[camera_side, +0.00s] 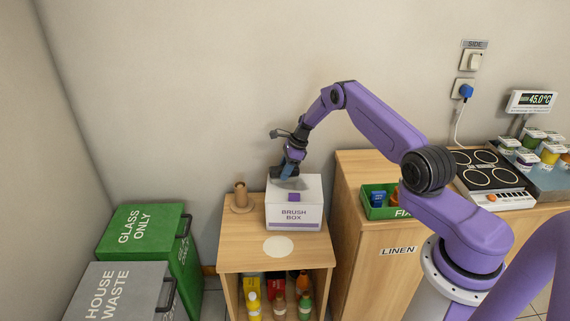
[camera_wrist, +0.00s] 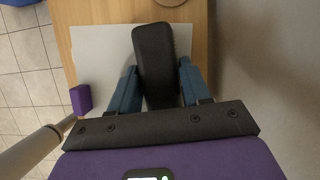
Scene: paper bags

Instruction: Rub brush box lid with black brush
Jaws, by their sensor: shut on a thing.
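The brush box (camera_side: 294,217) is white with a purple tab on its front and stands on a wooden cabinet. Its pale lid (camera_wrist: 95,48) lies flat under my gripper in the wrist view. My gripper (camera_side: 283,173) is right over the box top, pointing down. In the wrist view my gripper's blue fingers (camera_wrist: 158,68) are shut on the black brush (camera_wrist: 156,48), one on each side. The brush overlaps the lid in that view; I cannot tell whether it touches. The brush's underside is hidden.
A brown wooden holder (camera_side: 240,199) stands left of the box, and a pale round disc (camera_side: 278,247) lies in front. Bottles (camera_side: 304,283) fill the shelf below. A taller cabinet (camera_side: 357,244) with a green crate (camera_side: 379,210) stands close on the right. Bins are at left.

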